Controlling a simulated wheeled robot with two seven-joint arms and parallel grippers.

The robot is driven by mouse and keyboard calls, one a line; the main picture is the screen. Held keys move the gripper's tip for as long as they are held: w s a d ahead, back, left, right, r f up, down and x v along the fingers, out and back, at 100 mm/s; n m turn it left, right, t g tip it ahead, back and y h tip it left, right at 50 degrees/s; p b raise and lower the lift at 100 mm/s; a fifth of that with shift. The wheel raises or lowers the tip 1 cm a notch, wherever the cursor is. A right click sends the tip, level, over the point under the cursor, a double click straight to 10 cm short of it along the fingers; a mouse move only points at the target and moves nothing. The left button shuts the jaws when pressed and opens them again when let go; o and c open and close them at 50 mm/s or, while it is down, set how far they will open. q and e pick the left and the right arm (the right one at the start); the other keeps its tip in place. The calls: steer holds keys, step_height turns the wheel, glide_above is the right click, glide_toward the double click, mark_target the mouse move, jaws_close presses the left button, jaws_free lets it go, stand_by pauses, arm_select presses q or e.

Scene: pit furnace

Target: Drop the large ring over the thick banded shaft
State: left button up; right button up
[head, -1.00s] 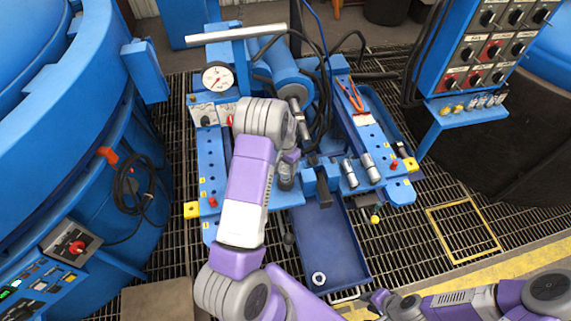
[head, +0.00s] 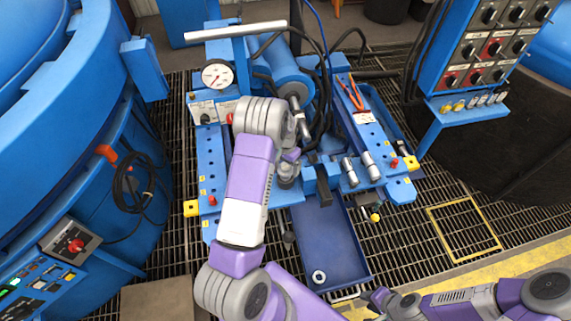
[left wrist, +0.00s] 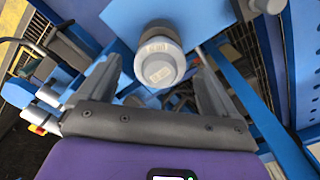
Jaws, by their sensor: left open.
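A pale ring (head: 319,276) with a dark hole lies in the front end of a blue tray; I cannot tell its size class. Two grey upright cylinders, a left one (head: 350,171) and a right one (head: 370,166), stand on the right of the blue bench; I cannot tell which is the banded shaft. In the left wrist view a thick grey stepped cylinder (left wrist: 158,66), with pale labels, appears nearly end-on. My left gripper (left wrist: 156,60) is open, its fingers either side of this cylinder in the picture; contact is not visible. My right gripper (head: 379,299) is low in the head view, its jaws unclear.
The blue tray (head: 332,240) extends toward me from the bench. A gauge (head: 217,74), a white bar (head: 236,31) and dark hoses crowd the bench's back. A control panel (head: 490,50) stands right, a large blue vessel (head: 60,110) left. Grating (head: 400,255) lies open right of the tray.

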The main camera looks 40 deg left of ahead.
arm_select(q)
steer(key=shift+r+p, duration=0.9)
steer(key=shift+r, duration=2.9)
